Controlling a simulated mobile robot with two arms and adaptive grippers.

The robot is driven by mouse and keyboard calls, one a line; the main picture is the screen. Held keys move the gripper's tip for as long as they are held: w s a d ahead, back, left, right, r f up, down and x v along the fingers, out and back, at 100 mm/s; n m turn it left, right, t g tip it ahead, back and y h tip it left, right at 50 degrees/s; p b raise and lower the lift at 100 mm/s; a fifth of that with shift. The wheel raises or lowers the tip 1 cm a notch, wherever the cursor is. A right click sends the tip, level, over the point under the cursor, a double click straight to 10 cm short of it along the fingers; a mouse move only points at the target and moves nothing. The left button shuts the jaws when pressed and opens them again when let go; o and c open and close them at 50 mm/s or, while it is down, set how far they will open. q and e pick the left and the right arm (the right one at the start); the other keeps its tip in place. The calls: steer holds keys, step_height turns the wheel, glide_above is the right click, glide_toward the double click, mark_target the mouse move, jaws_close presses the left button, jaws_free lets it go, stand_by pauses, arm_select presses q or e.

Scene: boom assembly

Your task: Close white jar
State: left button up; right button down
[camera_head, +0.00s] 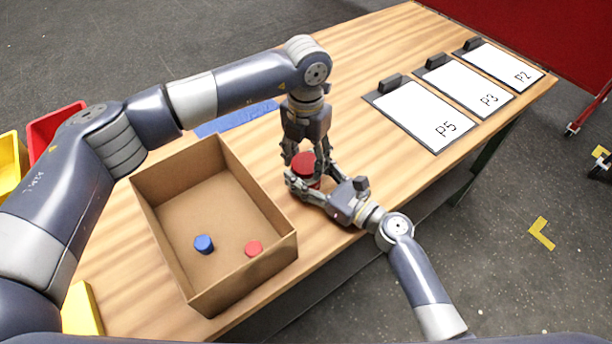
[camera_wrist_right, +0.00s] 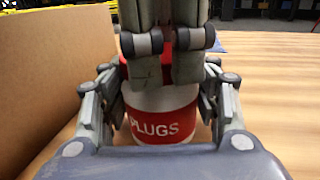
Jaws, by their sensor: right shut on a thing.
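The white jar (camera_wrist_right: 160,102) has a red band reading PLUGS and stands upright on the table in the right wrist view. A red lid (camera_head: 303,163) is on its top; whether it is fully seated cannot be seen. My right gripper (camera_head: 308,182) comes in low from the right, shut around the jar's sides, with fingers on both sides in the wrist view. My left gripper (camera_head: 305,158) points down from above, its fingers around the red lid. Its fingers hide much of the lid in the right wrist view, so I cannot tell whether they grip it.
An open cardboard box (camera_head: 216,225) stands left of the jar, holding a blue plug (camera_head: 204,244) and a red plug (camera_head: 254,248). A blue mat (camera_head: 237,119) lies behind the box. White boards marked P5 (camera_head: 415,110), P3 (camera_head: 466,85) and P2 (camera_head: 505,62) lie at right. Table between jar and boards is clear.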

arm_select(q)
steer(key=shift+m, duration=0.8)
steer(key=o, duration=1.2)
steer(key=shift+o, duration=0.2)
step_height(320, 180, up, 12)
arm_select(e)
steer(key=shift+c, duration=2.4)
jaws_free()
